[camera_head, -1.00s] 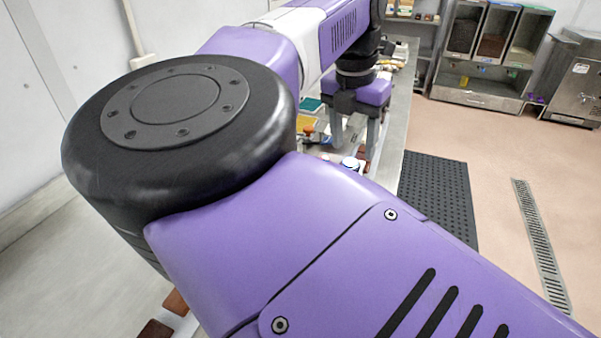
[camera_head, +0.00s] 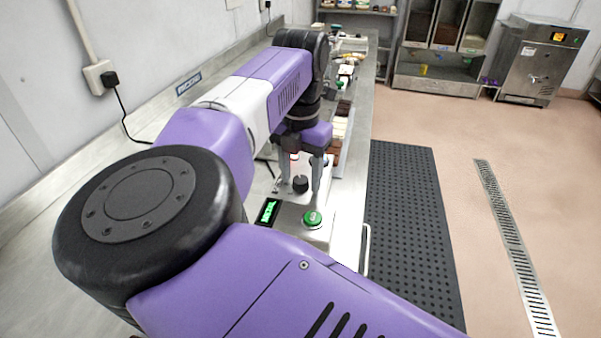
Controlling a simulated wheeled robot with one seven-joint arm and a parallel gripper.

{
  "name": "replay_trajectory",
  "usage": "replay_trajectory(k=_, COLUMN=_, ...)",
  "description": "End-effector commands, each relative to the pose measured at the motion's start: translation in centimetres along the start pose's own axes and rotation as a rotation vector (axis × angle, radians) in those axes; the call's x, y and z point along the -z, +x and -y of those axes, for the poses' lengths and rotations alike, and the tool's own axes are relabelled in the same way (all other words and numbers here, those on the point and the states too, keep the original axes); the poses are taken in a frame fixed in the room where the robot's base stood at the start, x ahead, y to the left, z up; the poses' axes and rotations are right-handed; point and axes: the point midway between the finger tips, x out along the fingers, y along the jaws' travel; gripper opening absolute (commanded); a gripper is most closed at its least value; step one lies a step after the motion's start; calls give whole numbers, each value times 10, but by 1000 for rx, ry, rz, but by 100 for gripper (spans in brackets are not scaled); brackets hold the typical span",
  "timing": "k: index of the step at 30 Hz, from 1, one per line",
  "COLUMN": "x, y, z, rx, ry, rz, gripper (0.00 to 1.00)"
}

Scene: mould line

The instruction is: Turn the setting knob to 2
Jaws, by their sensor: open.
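A black round knob (camera_head: 300,184) stands on the pale top of a machine on the steel bench. My gripper (camera_head: 300,190) points down, its two grey fingers open and apart. In this view one finger shows left of the knob and one right of it. I cannot tell whether either finger touches the knob. The knob's pointer and any setting marks are too small to read. The machine's front panel (camera_head: 291,222) carries a lit green display (camera_head: 268,211) and a green button (camera_head: 313,218).
The steel bench (camera_head: 62,243) runs along the left wall, with brown and cream blocks (camera_head: 340,128) beyond my gripper. A black floor mat (camera_head: 405,220) and a drain grate (camera_head: 505,230) lie to the right. Dispensers (camera_head: 443,45) and a steel machine (camera_head: 537,60) stand at the back.

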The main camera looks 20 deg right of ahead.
Motion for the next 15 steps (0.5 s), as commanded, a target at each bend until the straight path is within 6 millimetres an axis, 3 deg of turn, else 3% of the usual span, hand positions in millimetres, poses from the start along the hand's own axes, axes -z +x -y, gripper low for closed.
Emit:
replay_trajectory(k=5, x=0, y=0, z=0, rx=0, ry=0, rz=0, gripper=54)
replay_trajectory(k=13, x=0, y=0, z=0, rx=0, ry=0, rz=0, gripper=5)
replay_trajectory(k=15, x=0, y=0, z=0, rx=0, ry=0, rz=0, gripper=0)
